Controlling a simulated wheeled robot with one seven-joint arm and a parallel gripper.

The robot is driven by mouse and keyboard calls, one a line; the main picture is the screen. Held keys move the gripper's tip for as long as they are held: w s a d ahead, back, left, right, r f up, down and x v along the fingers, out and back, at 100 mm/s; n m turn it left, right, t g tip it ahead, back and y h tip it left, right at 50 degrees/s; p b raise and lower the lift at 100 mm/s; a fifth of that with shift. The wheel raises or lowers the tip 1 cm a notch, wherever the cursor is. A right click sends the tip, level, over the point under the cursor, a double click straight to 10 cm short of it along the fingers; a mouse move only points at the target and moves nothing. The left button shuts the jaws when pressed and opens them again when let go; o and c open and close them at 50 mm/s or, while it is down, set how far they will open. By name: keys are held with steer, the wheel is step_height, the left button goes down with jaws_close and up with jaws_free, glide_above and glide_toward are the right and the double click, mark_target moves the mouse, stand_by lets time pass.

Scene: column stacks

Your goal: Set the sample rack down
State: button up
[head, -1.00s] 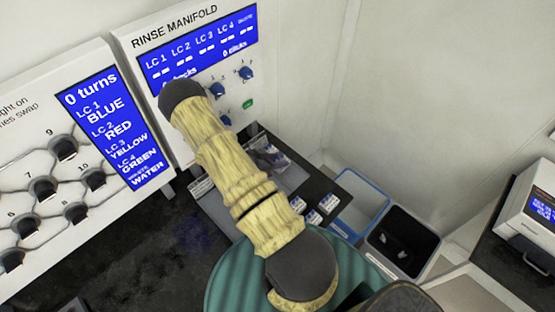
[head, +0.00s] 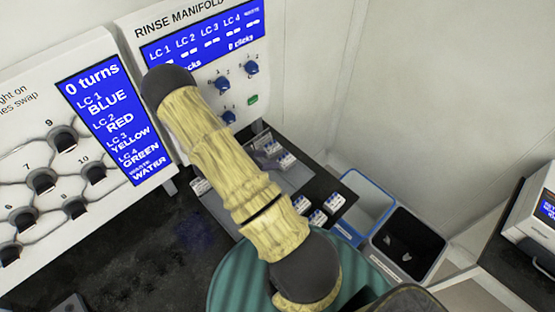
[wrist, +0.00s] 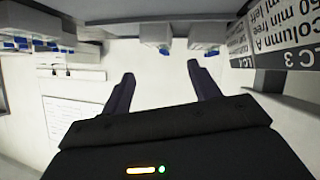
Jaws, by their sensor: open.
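My gripper (wrist: 163,84) shows in the wrist view with its two dark fingers apart and nothing between them. In the head view my arm hides the gripper. I cannot make out a sample rack for sure in either view. Small white-and-blue blocks (head: 286,160) sit on a grey surface (head: 292,178) beside my arm, below the rinse manifold (head: 205,62). Similar white blocks with blue parts (wrist: 207,40) hang into the top of the wrist view, beyond the fingers and apart from them.
More white-and-blue blocks (head: 318,217) stand on the dark bench to the right of my arm. A blue-rimmed bin (head: 384,190) and a dark bin (head: 440,243) stand farther right. A panel of numbered ports (head: 60,165) is at left. A printed label (wrist: 285,45) is close at upper right of the wrist view.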

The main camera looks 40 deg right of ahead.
steer(key=v, duration=0.4)
steer(key=shift+a+b, duration=0.25)
steer(key=shift+b, duration=0.15)
steer(key=shift+a+r, duration=0.15)
steer(key=shift+r, duration=0.05)
